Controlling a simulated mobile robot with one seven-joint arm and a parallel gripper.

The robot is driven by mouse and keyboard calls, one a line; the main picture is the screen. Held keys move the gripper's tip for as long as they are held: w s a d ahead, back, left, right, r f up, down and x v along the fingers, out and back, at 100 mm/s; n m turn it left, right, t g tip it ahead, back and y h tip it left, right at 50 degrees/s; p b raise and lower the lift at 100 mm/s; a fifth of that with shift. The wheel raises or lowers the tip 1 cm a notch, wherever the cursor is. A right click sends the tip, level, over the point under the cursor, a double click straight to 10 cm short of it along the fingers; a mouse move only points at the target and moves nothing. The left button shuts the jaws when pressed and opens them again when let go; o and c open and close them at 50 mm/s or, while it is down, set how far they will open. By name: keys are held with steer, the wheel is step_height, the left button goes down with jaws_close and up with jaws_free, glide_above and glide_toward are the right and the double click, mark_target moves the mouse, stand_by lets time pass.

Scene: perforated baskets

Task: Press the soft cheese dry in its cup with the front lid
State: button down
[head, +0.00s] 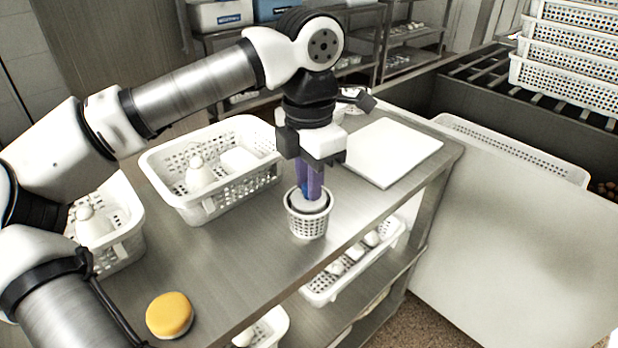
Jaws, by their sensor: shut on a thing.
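A small white perforated cup (308,224) stands upright on the steel table. A pale round lid (306,206) sits inside its mouth, with a dark ring around it. My gripper (310,192) points straight down over the cup, its purple fingers shut on a blue part at the lid's top. The fingers hide most of that part. The soft cheese is not visible beneath the lid. A yellow disc with a pale lower edge (170,315) lies at the table's front left; I cannot tell whether it is a lid.
A white perforated basket (184,208) holding white items stands left of the cup, with another basket (128,246) further left. A white board (394,151) lies behind right. Baskets sit on the shelf below. Bare table (225,262) lies between the cup and yellow disc.

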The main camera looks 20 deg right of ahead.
steer(key=shift+r+p, duration=2.55)
steer(key=shift+r, duration=1.15)
steer(key=shift+f, duration=0.1)
